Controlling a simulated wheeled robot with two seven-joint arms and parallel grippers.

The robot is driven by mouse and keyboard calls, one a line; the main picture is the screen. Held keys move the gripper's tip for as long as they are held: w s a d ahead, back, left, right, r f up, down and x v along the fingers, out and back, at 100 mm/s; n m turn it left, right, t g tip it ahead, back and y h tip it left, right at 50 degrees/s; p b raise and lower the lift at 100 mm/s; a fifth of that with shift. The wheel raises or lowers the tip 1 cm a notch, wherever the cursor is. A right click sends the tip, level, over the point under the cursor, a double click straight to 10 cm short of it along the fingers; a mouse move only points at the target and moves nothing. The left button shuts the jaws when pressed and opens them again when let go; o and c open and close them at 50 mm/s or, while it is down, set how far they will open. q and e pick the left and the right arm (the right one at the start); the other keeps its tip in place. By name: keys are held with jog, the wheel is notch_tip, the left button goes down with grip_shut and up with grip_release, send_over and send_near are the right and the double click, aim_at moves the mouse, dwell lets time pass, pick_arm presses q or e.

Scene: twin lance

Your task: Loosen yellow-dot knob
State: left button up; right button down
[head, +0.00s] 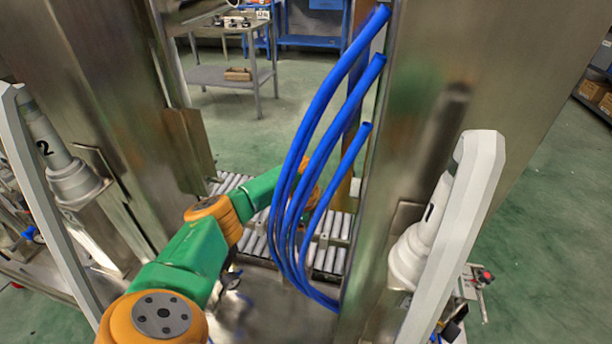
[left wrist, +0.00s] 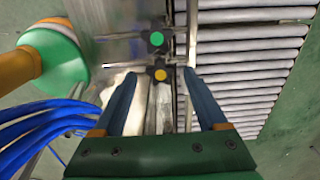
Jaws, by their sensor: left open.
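The yellow-dot knob (left wrist: 160,75) is a dark star-shaped knob with a yellow centre, in the upper middle of the left wrist view. A similar green-dot knob (left wrist: 156,39) sits just above it in that picture. My left gripper (left wrist: 161,71) is open, its two blue-grey fingers apart. The yellow-dot knob shows between the fingertips, with a gap on each side; I cannot tell the depth between them. In the head view my green and orange arm reaches forward, its far end hidden behind blue hoses. Neither knob is distinguishable there. My right gripper is in neither view.
Blue hoses (head: 323,150) hang across the arm's far end. White lances marked 2 (head: 70,175) and 1 (head: 425,240) stand at either side, by metal panels. A roller conveyor (left wrist: 250,65) lies right of the knobs in the wrist view. A grey table (head: 230,76) stands behind.

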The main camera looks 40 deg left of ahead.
pick_arm(q)
jog(key=shift+f, duration=0.45)
grip_shut()
jog(key=shift+r+n+p, duration=0.3)
jog(key=shift+n+p, duration=0.9)
jog(key=shift+p, duration=0.45)
jog(key=shift+n+p, duration=0.4)
jog(key=n+p, duration=0.2)
jog(key=n, duration=0.1)
jog(key=shift+f, duration=0.15)
jog(key=shift+n+p, duration=0.4)
jog(key=shift+n, duration=0.9)
jog(key=shift+f, duration=0.1)
